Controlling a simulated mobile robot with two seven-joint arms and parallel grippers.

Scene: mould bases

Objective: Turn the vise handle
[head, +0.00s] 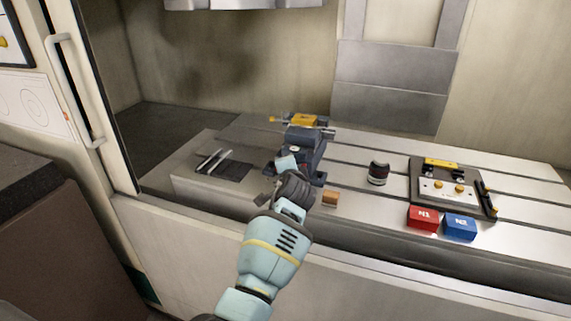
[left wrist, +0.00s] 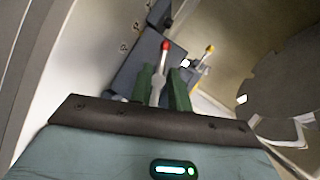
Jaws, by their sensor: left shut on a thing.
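The dark blue-grey vise (head: 306,147) stands on the slotted metal table, with a yellow block (head: 303,120) at its top. A rod with a yellow knob (head: 272,119) sticks out to its left; a yellow knob (left wrist: 210,48) also shows in the left wrist view. My left gripper (left wrist: 160,88) is shut on a grey handle bar with a red tip (left wrist: 165,46), at the vise's near side. In the head view my wrist and hand hide the handle and most of the fingers. My right gripper is not in view.
A dark mat with metal rods (head: 222,164) lies left of the vise. To the right are a small orange-brown block (head: 330,199), a dark cylinder (head: 377,173), a plate fixture (head: 420,172), a red block (head: 423,217) and a blue block (head: 460,227). An enclosure door (head: 90,100) stands at left.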

